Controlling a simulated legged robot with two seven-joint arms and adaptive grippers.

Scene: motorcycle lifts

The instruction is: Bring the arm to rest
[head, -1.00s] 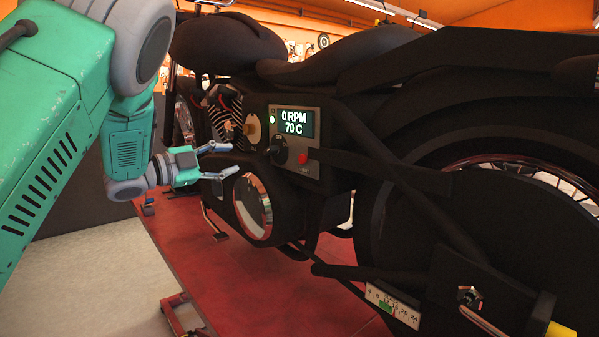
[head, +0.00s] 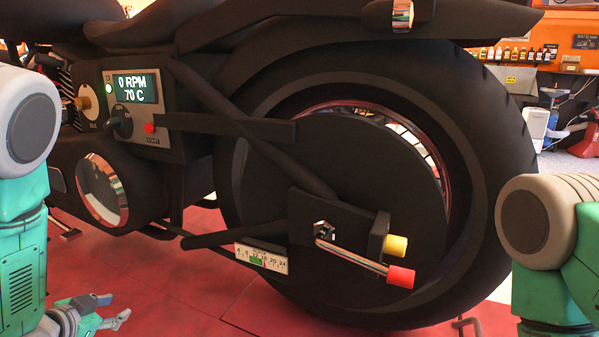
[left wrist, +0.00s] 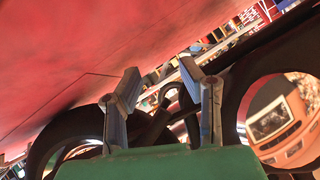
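My left gripper (head: 116,307) is low at the left of the head view, over the red floor. Its two fingers are apart with nothing between them, and it is clear of the motorcycle. The left wrist view also shows its open, empty fingers (left wrist: 164,88). Upper links of my left and right arms show at the sides of the head view; my right gripper is out of view. The black motorcycle's rear wheel (head: 505,160) fills the middle. Its panel (head: 145,115) reads 0 RPM and 70 C, with a green light lit.
A metal lever with a red grip (head: 401,277) and a yellow knob (head: 397,245) stick out at the wheel hub. A numbered scale (head: 262,258) sits below. The red floor (head: 180,290) in front is clear. A shelf of bottles (head: 510,54) stands at the back right.

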